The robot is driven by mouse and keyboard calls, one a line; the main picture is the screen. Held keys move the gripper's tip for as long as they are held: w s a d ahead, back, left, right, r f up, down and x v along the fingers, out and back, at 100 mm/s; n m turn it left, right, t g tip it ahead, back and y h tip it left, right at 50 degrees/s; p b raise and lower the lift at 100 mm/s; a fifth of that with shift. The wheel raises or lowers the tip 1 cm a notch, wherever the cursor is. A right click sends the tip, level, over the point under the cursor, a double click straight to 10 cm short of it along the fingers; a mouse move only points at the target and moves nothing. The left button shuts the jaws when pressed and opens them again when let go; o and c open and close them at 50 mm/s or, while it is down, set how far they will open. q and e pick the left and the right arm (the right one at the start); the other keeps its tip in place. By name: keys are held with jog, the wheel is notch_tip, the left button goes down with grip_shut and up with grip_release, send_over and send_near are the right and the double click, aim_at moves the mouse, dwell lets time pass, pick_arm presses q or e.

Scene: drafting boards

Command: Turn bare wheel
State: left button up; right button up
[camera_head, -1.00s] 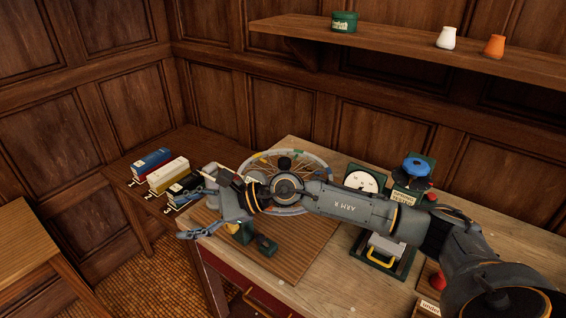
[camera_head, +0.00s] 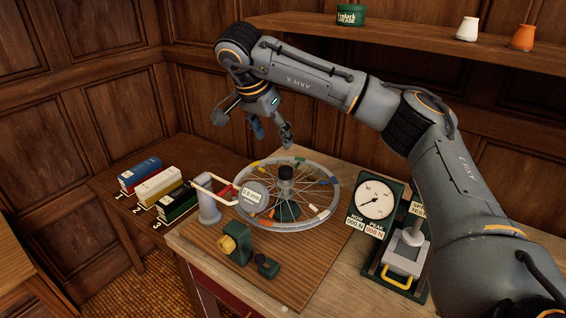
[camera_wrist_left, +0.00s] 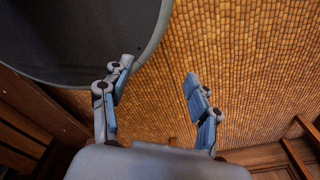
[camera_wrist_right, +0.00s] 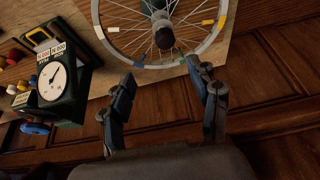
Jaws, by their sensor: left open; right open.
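The bare spoked wheel (camera_head: 330,207) lies flat on a stand with a dark hub knob (camera_head: 286,172) on top. Its rim carries several coloured marks. A gauge (camera_head: 252,195) reading about 0.0 mm sits at the rim's left side. My right gripper (camera_head: 272,138) is open and empty, above and behind the wheel's far left rim. In the right wrist view, the wheel (camera_wrist_right: 112,28) lies beyond the open fingers (camera_wrist_right: 168,88). My left gripper (camera_wrist_left: 158,85) is open and empty over the tiled floor, out of the head view.
A dial tester (camera_head: 376,199) and a grey block with a yellow handle (camera_head: 403,258) stand right of the wheel. A green block with a yellow knob (camera_head: 236,243) is in front. Several numbered boxes (camera_head: 158,187) lie at left. A shelf (camera_head: 400,43) runs behind.

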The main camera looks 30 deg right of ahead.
notch_tip(320, 180, down, 3)
jog(key=w+d, duration=0.2)
jog(key=w, duration=0.1)
jog(key=p, duration=0.2)
send_over(285, 169)
jog(key=s+a, duration=0.1)
jog(key=a, duration=0.1)
notch_tip(285, 169, down, 6)
jog(key=shift+s+r, duration=0.15)
jog(key=shift+r, duration=0.05)
jog(key=x, duration=0.1)
jog(key=p+x, duration=0.1)
jog(key=x, duration=0.1)
jog(key=shift+w+f, duration=0.2)
jog(key=shift+w, duration=0.05)
jog(key=shift+d+f, duration=0.25)
jog(key=shift+f, duration=0.6)
jog(key=shift+w+d, duration=0.1)
jog(key=shift+c, duration=1.3)
pick_arm(q)
jog(key=r, duration=0.1)
jog(key=w+r, duration=0.1)
jog(key=d+r, duration=0.1)
jog(key=shift+w+r, duration=0.15)
jog(key=shift+w, duration=0.25)
pick_arm(e)
grip_shut()
